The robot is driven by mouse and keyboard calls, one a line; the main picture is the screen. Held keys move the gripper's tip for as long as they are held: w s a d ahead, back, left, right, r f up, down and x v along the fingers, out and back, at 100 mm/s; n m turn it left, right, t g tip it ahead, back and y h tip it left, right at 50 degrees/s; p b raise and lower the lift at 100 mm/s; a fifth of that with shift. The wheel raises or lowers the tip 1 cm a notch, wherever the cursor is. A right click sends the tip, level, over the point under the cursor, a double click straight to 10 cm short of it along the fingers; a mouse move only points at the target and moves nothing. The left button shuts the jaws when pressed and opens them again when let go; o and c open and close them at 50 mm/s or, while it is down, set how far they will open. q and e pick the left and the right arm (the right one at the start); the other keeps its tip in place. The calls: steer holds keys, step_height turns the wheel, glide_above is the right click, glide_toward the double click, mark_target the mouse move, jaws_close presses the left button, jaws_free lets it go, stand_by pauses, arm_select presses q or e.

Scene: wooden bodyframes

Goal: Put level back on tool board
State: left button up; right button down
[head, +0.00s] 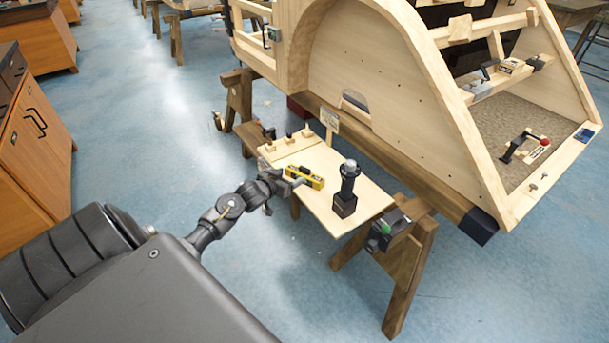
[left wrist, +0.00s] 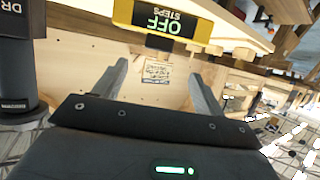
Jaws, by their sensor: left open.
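A yellow level (head: 305,176) with black markings lies on a light wooden board (head: 368,205). My left gripper (head: 291,187) is open beside the level's near left side, with nothing seen between its fingers. A yellow-and-black piece with upside-down lettering, apparently the level (left wrist: 185,24), is at the top of that view, beyond the fingertips. I cannot tell whether a finger touches it. My right gripper is not in view.
A black drill (head: 347,185) stands upright on the board, right of the level; it also shows at the left wrist view's left edge (left wrist: 14,55). Several small pegs line the board's far left side. A large wooden bodyframe (head: 400,90) stands behind. A black-and-green tool (head: 385,230) is at the near right corner.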

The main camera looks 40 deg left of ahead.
mark_target(304, 168)
arm_select(q)
steer(key=shift+b+x, duration=0.45)
steer(key=shift+x, duration=2.7)
steer(key=x, duration=0.3)
steer(key=shift+w+d+f+b, duration=0.15)
steer(key=shift+w+b, duration=0.15)
steer(key=shift+b, duration=0.05)
steer(key=shift+w+f, duration=0.1)
steer(key=shift+w, duration=0.2)
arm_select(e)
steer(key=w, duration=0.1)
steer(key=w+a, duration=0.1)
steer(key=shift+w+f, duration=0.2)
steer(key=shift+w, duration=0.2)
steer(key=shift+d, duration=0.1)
arm_select(q)
steer(key=c, duration=1.1)
steer(key=shift+c, duration=1.4)
